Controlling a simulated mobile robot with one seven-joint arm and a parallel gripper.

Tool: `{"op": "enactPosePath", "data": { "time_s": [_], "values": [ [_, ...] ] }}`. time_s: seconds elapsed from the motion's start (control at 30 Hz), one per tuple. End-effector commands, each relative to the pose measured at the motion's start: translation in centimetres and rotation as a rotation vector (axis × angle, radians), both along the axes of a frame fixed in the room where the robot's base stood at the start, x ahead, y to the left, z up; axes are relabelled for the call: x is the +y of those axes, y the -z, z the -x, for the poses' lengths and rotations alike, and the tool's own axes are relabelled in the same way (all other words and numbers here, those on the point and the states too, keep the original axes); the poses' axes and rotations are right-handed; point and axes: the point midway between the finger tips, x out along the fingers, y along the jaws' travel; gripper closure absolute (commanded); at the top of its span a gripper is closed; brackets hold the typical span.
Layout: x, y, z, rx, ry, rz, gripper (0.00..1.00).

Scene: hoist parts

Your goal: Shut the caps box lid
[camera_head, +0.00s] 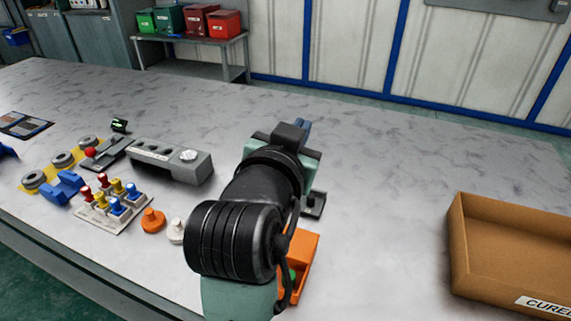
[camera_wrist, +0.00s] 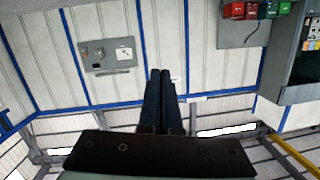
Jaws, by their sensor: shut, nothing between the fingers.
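An orange box (camera_head: 303,246) stands on the table, mostly hidden behind my arm in the head view. It appears to be the caps box. A bit of green shows at its visible side. Whether its lid is open or shut cannot be told. My gripper (camera_head: 304,126) is raised beyond the box, pointing away over the table, and does not touch it. In the wrist view my gripper (camera_wrist: 160,76) is shut and empty, its two dark fingers together.
A small dark part (camera_head: 315,204) lies just beyond the orange box. A cardboard tray (camera_head: 459,250) stands at the right. To the left are a grey block (camera_head: 185,168), a rack of coloured pegs (camera_head: 113,207), an orange knob (camera_head: 153,220) and a white knob (camera_head: 176,231).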

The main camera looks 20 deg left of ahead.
Motion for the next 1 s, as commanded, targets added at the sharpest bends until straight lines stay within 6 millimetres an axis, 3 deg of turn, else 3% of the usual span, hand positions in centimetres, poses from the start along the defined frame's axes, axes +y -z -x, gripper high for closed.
{"op": "enactPosePath", "data": {
  "time_s": [0.03, 0.23, 0.4, 0.6, 0.77, 1.0],
  "values": [
    [1.2, -0.4, 0.1, 0.086, 0.002, 0.005, 1.00],
    [4.0, 3.6, 2.4, 0.391, 0.067, 0.038, 1.00],
    [5.0, 6.0, 5.2, 0.570, 0.141, 0.083, 1.00],
    [5.1, 7.4, 6.9, 0.653, 0.192, 0.112, 1.00],
    [4.9, 8.7, 6.3, 0.662, 0.199, 0.115, 1.00],
    [4.1, 12.1, 3.2, 0.662, 0.199, 0.113, 1.00]
  ]
}}
